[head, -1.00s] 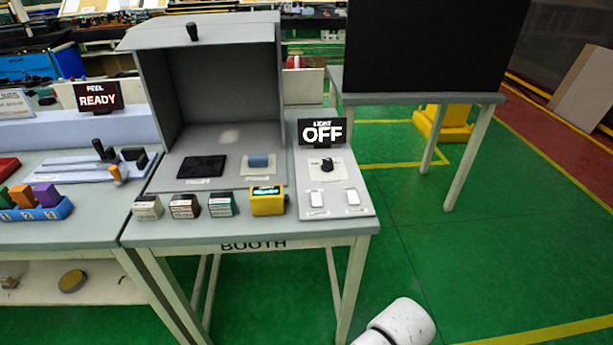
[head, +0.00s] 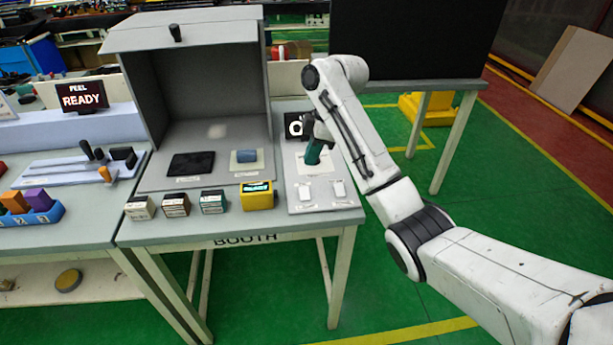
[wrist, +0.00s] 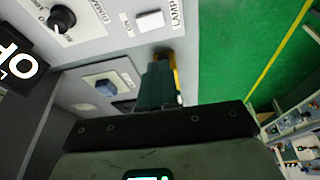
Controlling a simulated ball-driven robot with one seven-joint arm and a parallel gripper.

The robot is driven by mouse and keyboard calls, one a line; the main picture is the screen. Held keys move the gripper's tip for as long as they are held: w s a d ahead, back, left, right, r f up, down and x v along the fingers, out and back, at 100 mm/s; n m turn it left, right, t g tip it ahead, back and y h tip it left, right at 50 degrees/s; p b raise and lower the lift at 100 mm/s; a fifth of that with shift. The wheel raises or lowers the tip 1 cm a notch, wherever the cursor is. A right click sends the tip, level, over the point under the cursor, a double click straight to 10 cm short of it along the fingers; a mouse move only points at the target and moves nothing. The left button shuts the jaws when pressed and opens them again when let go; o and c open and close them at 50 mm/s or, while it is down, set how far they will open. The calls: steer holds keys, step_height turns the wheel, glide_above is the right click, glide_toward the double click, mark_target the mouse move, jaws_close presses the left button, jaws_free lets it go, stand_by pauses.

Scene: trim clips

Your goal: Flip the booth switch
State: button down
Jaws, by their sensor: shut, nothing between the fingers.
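In the wrist view, one white rocker (wrist: 150,20) shows beside the lettering "LAMP" and "ON". A black dimmer knob (wrist: 62,18) is left of it; my gripper hides it in the head view. My gripper (head: 313,153) is shut and empty above the panel, behind the rockers in the head view. Its teal fingers (wrist: 160,78) also show in the wrist view, seemingly apart from the rocker.
The light sign (head: 294,125) is partly covered by my arm; part of its lettering shows in the wrist view (wrist: 15,62). A yellow device (head: 257,196) and several small boxes line the table's front. The grey booth (head: 205,85) stands at left.

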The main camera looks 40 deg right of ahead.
step_height(320, 180, up, 3)
steer(key=d, duration=0.2)
steer(key=b, duration=0.2)
glide_above(304, 187)
steer(key=s, duration=0.1)
step_height(304, 187, down, 12)
steer(key=shift+s+f, duration=0.1)
steer(key=shift+s, duration=0.05)
steer(key=shift+f, duration=0.75)
steer(key=shift+w+f, duration=0.2)
steer(key=shift+f, duration=0.1)
steer(key=shift+w+d+f+n, duration=0.3)
steer(key=shift+w+f, duration=0.05)
steer(key=shift+w, duration=0.05)
steer(key=shift+s+f, duration=0.1)
